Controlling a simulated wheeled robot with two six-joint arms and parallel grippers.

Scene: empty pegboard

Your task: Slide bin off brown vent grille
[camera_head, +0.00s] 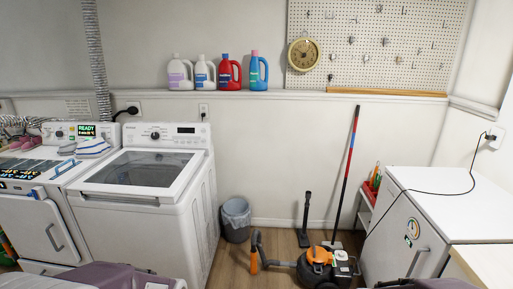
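A small dark grey bin (235,234) with a pale liner stands upright on the wooden floor, right of the white washing machine and close to the back wall. I cannot make out a brown vent grille; the floor under the bin is hidden by it. Neither of my grippers shows in the head view.
A washing machine (150,180) stands left of the bin. An orange and black vacuum cleaner (318,262) with its hose and upright wand (348,165) is to the right, and a white cabinet (405,225) is beyond it. Some floor (275,240) between bin and vacuum is clear.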

